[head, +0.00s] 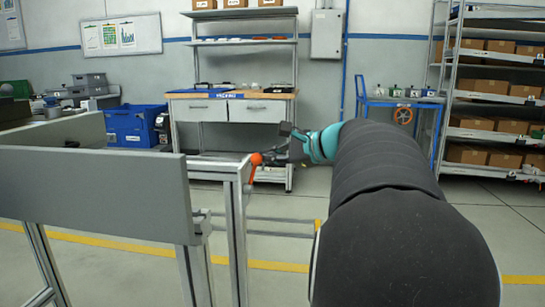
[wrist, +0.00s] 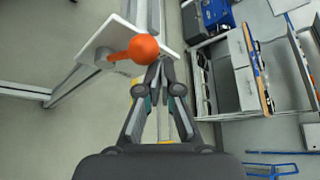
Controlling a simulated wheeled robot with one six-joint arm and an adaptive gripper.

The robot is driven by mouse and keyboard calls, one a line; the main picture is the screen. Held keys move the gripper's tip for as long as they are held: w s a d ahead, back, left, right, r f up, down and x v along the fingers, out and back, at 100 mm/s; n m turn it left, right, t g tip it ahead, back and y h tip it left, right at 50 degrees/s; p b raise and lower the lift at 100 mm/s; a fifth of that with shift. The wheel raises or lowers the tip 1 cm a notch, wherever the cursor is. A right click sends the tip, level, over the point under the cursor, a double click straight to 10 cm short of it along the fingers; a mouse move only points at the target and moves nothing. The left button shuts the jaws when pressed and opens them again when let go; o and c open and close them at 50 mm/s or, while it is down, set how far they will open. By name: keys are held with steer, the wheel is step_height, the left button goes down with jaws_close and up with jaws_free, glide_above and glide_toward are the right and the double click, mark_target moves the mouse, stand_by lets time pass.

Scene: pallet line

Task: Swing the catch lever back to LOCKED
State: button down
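The catch lever (head: 256,159) has an orange ball knob and stands at the right end corner of a grey-railed metal frame. In the wrist view its orange knob (wrist: 143,48) and short orange arm run left to a grey pivot on a pale plate (wrist: 100,45). My gripper (head: 275,155) reaches in from the right, close to the knob. In the wrist view my gripper (wrist: 159,67) has its fingertips together just below and right of the knob, with nothing seen between them. Whether they touch the knob I cannot tell. No LOCKED marking is readable.
The grey side rail (head: 90,195) and frame legs stand at the left. A workbench (head: 235,95) with drawers is behind, with blue crates (head: 135,125) to its left. A blue cart (head: 400,105) and box shelves are at the right. The floor between is mostly clear.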

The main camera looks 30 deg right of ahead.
steer(key=w+d+r+p, duration=0.1)
steer(key=w+d+p, duration=0.2)
steer(key=s+d+f+b, duration=0.1)
steer(key=s+d, duration=0.2)
steer(key=s, duration=0.7)
steer(key=shift+d, duration=0.15)
steer(key=shift+f, duration=0.1)
steer(key=s+a+f+n+g+p, duration=0.1)
steer(key=s+a+f+n+g, duration=0.2)
steer(key=a, duration=0.7)
steer(key=a+f+n+g+p, duration=0.1)
steer(key=a+f+n+g, duration=0.25)
steer(key=a, duration=0.65)
steer(key=s+a+f+n+h+p, duration=0.2)
steer(key=s+a+f+n+h, duration=0.3)
steer(key=s+n, duration=0.8)
steer(key=a+f+n+g, duration=0.1)
steer(key=a+f, duration=0.2)
steer(key=f, duration=0.1)
steer(key=shift+s+a+f+h, duration=0.2)
steer(key=shift+a+h, duration=0.15)
steer(key=shift+h, duration=0.05)
